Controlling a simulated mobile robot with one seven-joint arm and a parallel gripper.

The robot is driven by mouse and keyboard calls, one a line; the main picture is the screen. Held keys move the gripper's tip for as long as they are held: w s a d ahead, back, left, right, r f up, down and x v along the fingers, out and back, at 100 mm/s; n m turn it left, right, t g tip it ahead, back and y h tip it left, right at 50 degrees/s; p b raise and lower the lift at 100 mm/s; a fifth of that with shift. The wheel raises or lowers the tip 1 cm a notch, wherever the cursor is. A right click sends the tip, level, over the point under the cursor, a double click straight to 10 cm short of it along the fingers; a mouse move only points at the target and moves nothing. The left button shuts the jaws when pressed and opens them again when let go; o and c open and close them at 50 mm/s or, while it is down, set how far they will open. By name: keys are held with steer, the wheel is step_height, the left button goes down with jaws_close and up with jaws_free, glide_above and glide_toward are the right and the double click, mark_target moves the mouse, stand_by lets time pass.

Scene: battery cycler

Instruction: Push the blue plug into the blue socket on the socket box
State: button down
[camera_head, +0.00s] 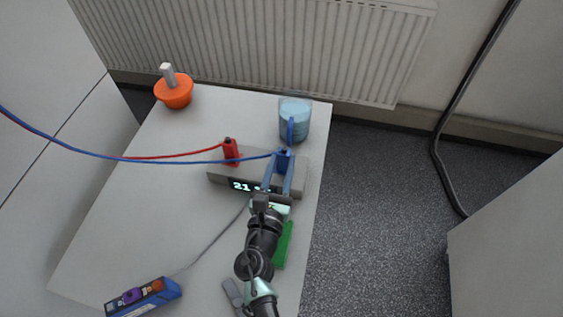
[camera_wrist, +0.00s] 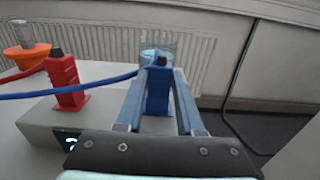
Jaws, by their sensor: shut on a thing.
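The blue plug (camera_head: 284,162) is upright at the right end of the grey socket box (camera_head: 217,184). My gripper (camera_head: 284,168) is shut on it, with one finger on each side. In the wrist view the blue plug (camera_wrist: 158,92) stands between the long blue-grey fingers (camera_wrist: 160,74), and its blue cable runs off to the left. The blue socket is hidden beneath the plug and fingers. I cannot tell whether the plug's lower end is in it or just above. The box's lit display shows "21", partly covered by my gripper.
A red plug (camera_head: 231,152) stands upright on the box, left of the blue one, with a red cable. A light-blue cup (camera_head: 295,118) is just behind.

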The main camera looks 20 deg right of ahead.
steer(key=shift+c, duration=2.2)
jaws_free()
steer(key=v, duration=1.3)
steer(key=shift+b, duration=0.3)
steer(key=w+r+m+t+p, duration=0.1)
steer(key=w+r+m, duration=0.3)
steer(key=r+m, duration=0.5)
steer(key=w+r+m+t+y, duration=0.1)
steer(key=w+r+m, duration=0.35)
steer(key=r, duration=0.75)
steer(key=w+r+m+t+p, duration=0.1)
steer(key=w+r+m, duration=0.3)
steer(key=r+m, duration=0.5)
steer(key=s+a+r+m+t+y, duration=0.2)
steer(key=s+r+t+y, duration=0.1)
steer(key=r, duration=0.7)
steer(key=s+a+r+m+t+y, duration=0.2)
steer(key=s+r, duration=0.3)
steer(key=r, duration=0.6)
steer(key=s+a+r+m+t+y+p, duration=0.1)
steer(key=s+a+r+m+t+y, duration=0.1)
steer(key=r, duration=0.9)
steer(key=shift+s+a+m+t+y, duration=0.35)
steer(key=shift+s+a+t+y, duration=0.45)
steer(key=shift+s+t+y, duration=0.3)
